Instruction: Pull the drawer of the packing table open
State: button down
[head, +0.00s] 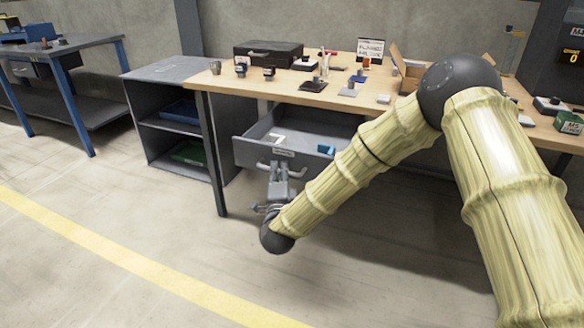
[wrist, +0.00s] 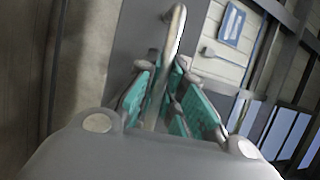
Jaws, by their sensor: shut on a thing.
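The grey drawer (head: 250,150) of the packing table (head: 225,84) stands out from under the tabletop, and its inside shows from above. Its bar handle (head: 298,172) runs across the front, below a small label. My gripper (head: 281,170) is at the handle, in front of the drawer. In the wrist view the metal handle (wrist: 178,25) passes between the teal finger pads of my gripper (wrist: 168,90), which is shut on it. The fingers hide part of the handle. A white item (head: 278,140) and a blue item (head: 326,150) lie in the drawer.
A grey shelf unit (head: 147,133) with blue and green bins stands left of the drawer. A table leg (head: 215,165) is close by on the left. The tabletop holds a black case (head: 267,55) and several small items. The floor in front is clear.

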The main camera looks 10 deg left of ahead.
jog(key=shift+s, duration=0.25)
jog(key=c, duration=1.8)
grip_release()
jog(key=v, duration=1.2)
jog(key=shift+a, duration=0.1)
